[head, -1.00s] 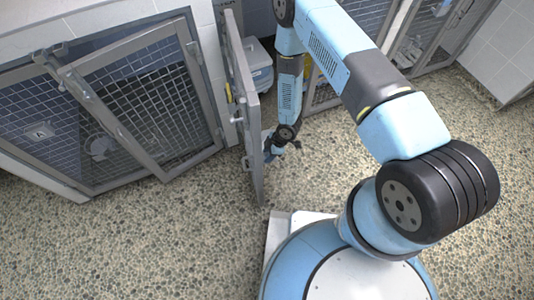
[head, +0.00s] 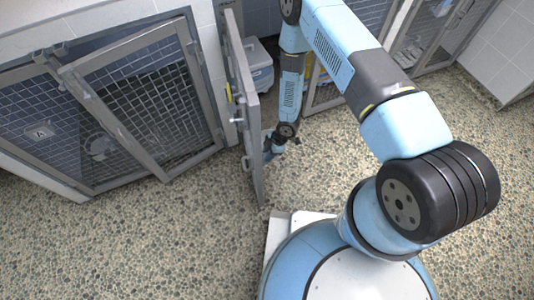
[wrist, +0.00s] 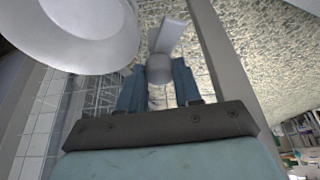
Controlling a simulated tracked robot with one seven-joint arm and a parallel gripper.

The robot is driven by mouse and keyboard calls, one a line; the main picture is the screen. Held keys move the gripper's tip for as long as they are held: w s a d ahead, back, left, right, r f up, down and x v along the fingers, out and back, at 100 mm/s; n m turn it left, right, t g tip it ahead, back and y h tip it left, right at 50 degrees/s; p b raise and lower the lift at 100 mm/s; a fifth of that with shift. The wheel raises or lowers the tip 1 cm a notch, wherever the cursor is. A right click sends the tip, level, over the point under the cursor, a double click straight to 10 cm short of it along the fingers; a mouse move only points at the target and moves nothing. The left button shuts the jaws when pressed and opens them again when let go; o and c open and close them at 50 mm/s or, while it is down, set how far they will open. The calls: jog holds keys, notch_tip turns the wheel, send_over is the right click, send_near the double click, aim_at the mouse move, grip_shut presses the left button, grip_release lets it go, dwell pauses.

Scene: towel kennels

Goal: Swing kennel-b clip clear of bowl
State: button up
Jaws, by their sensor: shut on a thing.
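In the wrist view my gripper (wrist: 160,85) has its two blue fingers shut on the clip (wrist: 160,69), a grey round knob with a flat tab pointing up and away. A pale grey bowl (wrist: 85,35) is just left of the clip; I cannot tell whether they touch. In the head view my gripper (head: 274,148) is beside the lower part of an open kennel door (head: 252,130), seen nearly edge-on. The clip and this bowl cannot be made out there.
A grey door bar (wrist: 222,50) runs close to the right of my fingers. Another kennel door (head: 130,135), with mesh and an A label (head: 39,132) near it, stands at left. A grey bin (head: 260,68) is behind the open door. The pebbled floor (head: 150,240) is clear in front.

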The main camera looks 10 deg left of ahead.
jog(key=o, duration=1)
jog(key=shift+s, duration=0.1)
jog(key=shift+o, duration=0.2)
jog(key=shift+r, duration=0.1)
jog(key=v, duration=1.3)
jog(key=shift+r, duration=0.2)
jog(key=shift+d, duration=0.15)
